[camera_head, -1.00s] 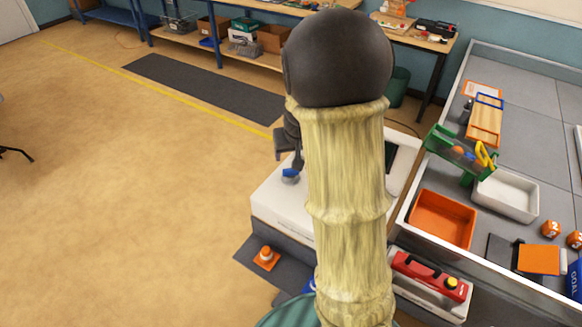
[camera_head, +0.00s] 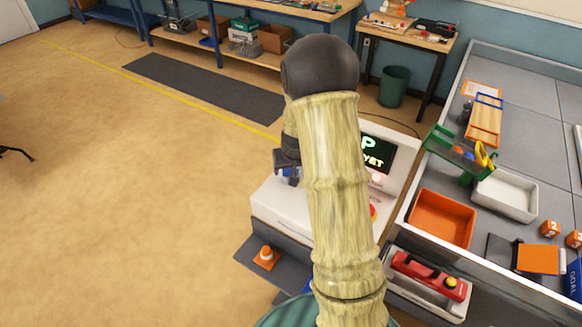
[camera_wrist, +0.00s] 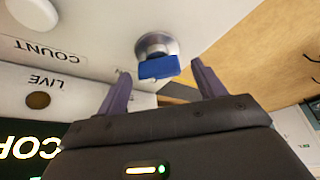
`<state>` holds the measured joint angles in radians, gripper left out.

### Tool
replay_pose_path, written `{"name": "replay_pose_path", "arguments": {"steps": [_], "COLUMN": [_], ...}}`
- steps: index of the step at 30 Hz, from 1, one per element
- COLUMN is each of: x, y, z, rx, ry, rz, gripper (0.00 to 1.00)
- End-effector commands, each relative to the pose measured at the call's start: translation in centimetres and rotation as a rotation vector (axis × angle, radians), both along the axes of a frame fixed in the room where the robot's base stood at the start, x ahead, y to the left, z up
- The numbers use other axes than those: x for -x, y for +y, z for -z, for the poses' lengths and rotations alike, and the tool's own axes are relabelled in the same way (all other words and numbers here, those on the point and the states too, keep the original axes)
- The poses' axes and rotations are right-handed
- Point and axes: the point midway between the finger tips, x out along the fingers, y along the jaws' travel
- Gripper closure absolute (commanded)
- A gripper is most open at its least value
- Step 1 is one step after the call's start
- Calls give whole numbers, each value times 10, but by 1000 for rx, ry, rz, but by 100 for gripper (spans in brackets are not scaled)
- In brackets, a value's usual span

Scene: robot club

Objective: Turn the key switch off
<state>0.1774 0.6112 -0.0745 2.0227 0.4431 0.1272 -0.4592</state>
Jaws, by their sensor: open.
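The key switch (camera_wrist: 156,44) has a round silver collar with a blue key in it, on the white console panel. In the wrist view my gripper (camera_wrist: 160,70) is open, with one finger on each side of the blue key (camera_wrist: 158,68) and visible gaps to it. I cannot tell whether the fingertips reach the key's depth. In the head view my gripper (camera_head: 284,164) is over the left part of the white console (camera_head: 275,212). Only a bit of blue shows beneath it, and my arm hides the console's middle.
The console's screen (camera_head: 380,154) and a red button (camera_head: 373,212) show right of my arm. In the wrist view a white round knob (camera_wrist: 33,13) and COUNT and LIVE labels are near the key. A walled table (camera_head: 405,208) with bins stands right. Floor at left is clear.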

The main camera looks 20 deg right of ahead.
Motion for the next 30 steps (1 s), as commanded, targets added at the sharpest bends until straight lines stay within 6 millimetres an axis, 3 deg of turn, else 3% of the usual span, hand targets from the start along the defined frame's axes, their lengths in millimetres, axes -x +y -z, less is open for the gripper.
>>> {"name": "replay_pose_path", "arguments": {"steps": [1,8,20,30], "x": [0,0,0,0], "y": [0,0,-1,-3], "z": [0,0,2,5], "rx": [0,0,-1,0], "ry": [0,1,0,-2], "rz": [0,0,-43,-233], "gripper": [31,76,76,76]}}
